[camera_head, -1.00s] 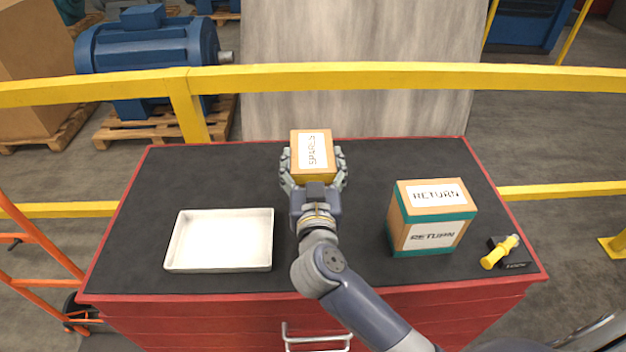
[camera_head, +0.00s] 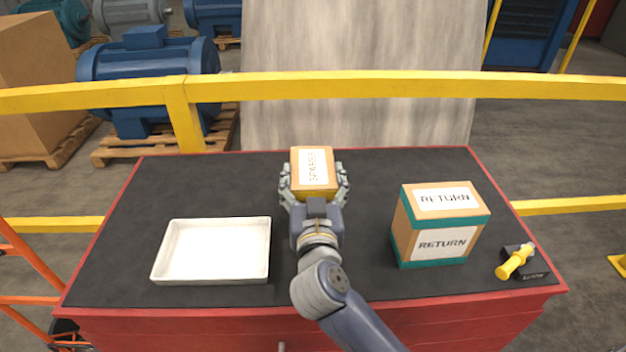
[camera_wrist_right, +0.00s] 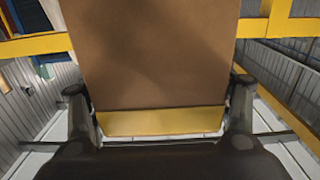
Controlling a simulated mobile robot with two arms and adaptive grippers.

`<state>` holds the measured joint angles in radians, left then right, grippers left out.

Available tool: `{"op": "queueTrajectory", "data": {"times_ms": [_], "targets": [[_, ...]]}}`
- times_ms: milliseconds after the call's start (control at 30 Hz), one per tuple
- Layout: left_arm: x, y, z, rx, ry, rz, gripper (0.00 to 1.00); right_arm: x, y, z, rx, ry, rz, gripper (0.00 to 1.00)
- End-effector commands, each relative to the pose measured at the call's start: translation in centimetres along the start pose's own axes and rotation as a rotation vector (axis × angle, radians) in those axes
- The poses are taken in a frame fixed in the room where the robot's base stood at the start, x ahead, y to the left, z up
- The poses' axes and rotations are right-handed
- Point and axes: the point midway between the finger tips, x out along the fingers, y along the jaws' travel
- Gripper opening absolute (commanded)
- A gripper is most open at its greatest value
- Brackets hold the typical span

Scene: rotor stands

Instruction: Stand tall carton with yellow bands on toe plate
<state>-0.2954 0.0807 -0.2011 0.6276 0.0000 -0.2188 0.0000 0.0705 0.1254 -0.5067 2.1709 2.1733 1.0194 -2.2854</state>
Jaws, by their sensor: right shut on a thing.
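The tall carton (camera_head: 312,172) is tan with a white label on top and a yellow band low on its near side. My right gripper (camera_head: 315,188) is shut on it, a finger on each side, over the far middle of the black bench top. The right wrist view shows the carton's plain brown face (camera_wrist_right: 150,55) and yellow band (camera_wrist_right: 160,121) between the fingers. Whether the carton touches the bench is unclear. Part of an orange tubular frame (camera_head: 35,258) shows at the left edge; no toe plate can be made out. My left gripper is out of view.
On the red-edged bench (camera_head: 350,275) are a white tray (camera_head: 213,250) at left, a teal-banded RETURN carton (camera_head: 440,222) at right, and a yellow-handled tool (camera_head: 516,262) near the right corner. A yellow rail (camera_head: 400,86) runs behind the bench.

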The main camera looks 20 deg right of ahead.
Motion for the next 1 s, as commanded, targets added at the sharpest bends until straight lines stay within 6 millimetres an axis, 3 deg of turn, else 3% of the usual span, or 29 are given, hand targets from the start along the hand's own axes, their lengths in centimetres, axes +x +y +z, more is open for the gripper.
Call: {"op": "queueTrajectory", "data": {"times_ms": [67, 100, 167, 633, 767, 1000], "targets": [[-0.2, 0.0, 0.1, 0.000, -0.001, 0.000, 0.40, 0.0, 0.0, 0.0, -0.002, 0.004, 0.000, 0.05], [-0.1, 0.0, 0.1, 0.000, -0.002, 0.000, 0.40, 0.0, 0.0, 0.2, -0.002, -0.001, 0.000, 0.78], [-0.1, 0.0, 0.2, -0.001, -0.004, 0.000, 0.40, 0.0, 0.0, 0.2, -0.001, -0.001, 0.000, 0.91], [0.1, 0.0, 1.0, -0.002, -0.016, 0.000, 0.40, -0.1, 0.0, 0.0, 0.002, 0.000, -0.001, 0.91], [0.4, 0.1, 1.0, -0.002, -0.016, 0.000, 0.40, -1.9, -0.1, 0.3, 0.000, -0.003, -0.004, 0.91], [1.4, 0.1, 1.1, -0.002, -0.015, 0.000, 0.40, -7.1, -0.1, 0.3, 0.000, -0.004, -0.003, 0.91]]}}
